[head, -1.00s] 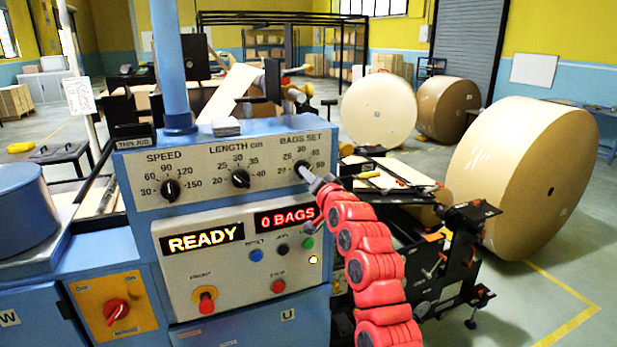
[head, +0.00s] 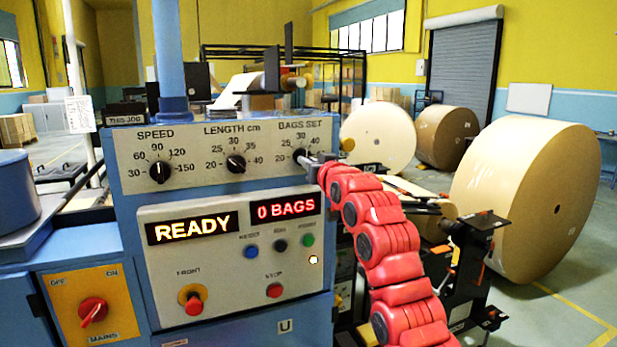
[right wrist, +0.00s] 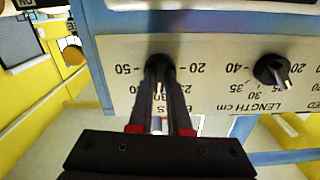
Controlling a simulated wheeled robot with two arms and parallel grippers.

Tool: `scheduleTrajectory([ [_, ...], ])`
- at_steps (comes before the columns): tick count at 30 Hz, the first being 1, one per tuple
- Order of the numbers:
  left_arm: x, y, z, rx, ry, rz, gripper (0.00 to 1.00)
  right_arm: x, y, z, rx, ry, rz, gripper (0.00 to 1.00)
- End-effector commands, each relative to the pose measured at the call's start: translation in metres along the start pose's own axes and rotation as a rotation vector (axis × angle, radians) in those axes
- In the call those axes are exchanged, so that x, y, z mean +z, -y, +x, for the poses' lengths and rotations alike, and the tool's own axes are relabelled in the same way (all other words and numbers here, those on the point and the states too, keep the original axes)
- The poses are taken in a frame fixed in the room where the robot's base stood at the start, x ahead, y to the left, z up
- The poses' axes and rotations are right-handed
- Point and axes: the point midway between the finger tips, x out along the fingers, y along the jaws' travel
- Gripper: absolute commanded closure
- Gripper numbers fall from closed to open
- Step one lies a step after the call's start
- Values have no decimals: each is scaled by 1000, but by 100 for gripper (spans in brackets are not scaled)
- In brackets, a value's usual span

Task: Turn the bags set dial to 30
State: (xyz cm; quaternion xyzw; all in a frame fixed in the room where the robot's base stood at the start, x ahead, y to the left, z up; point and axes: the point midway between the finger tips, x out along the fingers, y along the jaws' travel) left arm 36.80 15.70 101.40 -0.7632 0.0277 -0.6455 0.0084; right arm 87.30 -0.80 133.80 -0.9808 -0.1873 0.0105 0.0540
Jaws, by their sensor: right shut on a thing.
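The bags set dial (head: 299,155) is the rightmost of three black knobs on the grey upper panel, with a scale from 20 to 50. My right gripper (head: 308,159) reaches it from the right, at the end of my red arm. In the right wrist view, which sees the panel upside down, the two dark fingers of the gripper (right wrist: 159,82) are shut on the sides of the bags set dial (right wrist: 158,65). A pale line shows between the fingers, towards the label side of the scale. The fingers hide part of the scale, so the exact reading is unclear. My left gripper is out of view.
The length dial (head: 235,163) and speed dial (head: 160,172) sit to the left on the same panel. Below are the READY display (head: 192,228), the 0 BAGS display (head: 285,208) and several buttons. Large paper rolls (head: 530,195) stand behind at the right.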

Motion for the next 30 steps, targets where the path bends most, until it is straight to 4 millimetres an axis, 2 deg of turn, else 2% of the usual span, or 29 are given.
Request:
scheduleTrajectory([
  [1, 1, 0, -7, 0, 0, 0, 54, 2, -1, 0, 1, -3, -23, 100],
  [6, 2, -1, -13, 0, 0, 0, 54, 2, -1, 0, 1, 0, -79, 100],
  [23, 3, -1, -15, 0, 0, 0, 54, 0, -1, 0, 1, 1, -111, 100],
  [24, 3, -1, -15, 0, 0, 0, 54, 0, -1, 0, 1, 0, -111, 78],
  [28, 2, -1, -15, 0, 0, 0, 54, 0, -1, 0, 1, 0, -110, 55],
  [30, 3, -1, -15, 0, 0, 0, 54, 0, 0, 0, 0, 0, -110, 54],
])
